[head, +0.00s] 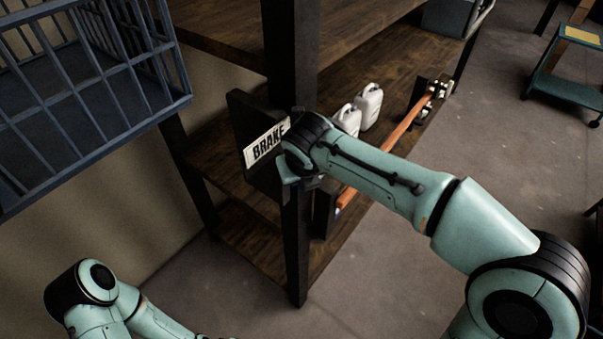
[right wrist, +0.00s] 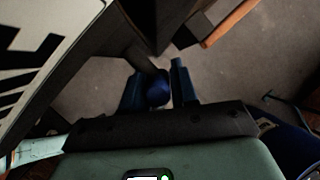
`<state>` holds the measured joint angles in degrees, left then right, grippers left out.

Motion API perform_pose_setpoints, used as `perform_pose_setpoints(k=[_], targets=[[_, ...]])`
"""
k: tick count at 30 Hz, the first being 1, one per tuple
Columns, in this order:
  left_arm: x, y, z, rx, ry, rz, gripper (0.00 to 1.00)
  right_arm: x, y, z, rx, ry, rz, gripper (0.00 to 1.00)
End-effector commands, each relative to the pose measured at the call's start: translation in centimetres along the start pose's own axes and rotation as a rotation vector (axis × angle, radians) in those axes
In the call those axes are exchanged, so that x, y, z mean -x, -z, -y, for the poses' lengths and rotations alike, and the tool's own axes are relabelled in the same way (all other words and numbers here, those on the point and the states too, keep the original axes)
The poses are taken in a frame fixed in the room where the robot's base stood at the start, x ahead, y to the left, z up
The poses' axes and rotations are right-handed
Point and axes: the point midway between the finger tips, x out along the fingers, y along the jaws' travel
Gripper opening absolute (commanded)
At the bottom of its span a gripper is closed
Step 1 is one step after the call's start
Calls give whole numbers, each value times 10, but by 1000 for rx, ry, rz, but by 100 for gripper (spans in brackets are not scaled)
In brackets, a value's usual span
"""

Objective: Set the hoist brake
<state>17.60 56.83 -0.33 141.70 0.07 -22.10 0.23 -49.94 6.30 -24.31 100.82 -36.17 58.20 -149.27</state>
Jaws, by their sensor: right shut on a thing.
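The brake's dark panel carries a white label (head: 266,142) reading BRAKE and is mounted by a dark shelf post. The label's edge also shows large at the left of the right wrist view (right wrist: 40,45). A dark lever with a blue round knob (right wrist: 158,90) comes off beside the panel. My right gripper (right wrist: 160,78) has its blue fingers shut on this knob, one on each side. In the head view my right wrist hides the lever and fingers. My left arm shows at the lower left; its gripper is out of the picture.
A wooden shelf unit (head: 375,60) with dark posts stands behind the panel. Two white jugs (head: 370,106) stand on it. An orange bar (head: 395,138) runs along its front. A blue barred cage (head: 95,80) hangs at upper left. A green cart (head: 565,85) stands far right.

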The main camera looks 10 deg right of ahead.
Motion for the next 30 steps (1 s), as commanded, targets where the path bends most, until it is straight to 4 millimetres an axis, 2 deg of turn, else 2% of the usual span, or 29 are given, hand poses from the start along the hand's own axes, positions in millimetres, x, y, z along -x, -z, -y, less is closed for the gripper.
perform_pose_setpoints(k=[12, 13, 15, 25, 30], targets=[[0, -1, 0, 0, 0, 1, 0, -3, 5, -2, 1, -4, -19, 0], [0, -1, 0, 0, 0, 1, 0, -3, 5, -2, 1, -4, -19, 31], [0, -1, 0, 0, 0, 1, 0, -3, 4, -2, 1, -4, -18, 48], [0, 0, 0, 0, 0, 0, 0, 2, 2, -1, -1, -5, -9, 48], [-1, -1, 1, 1, 1, 2, 0, 24, 1, -1, -2, -7, -6, 48]])
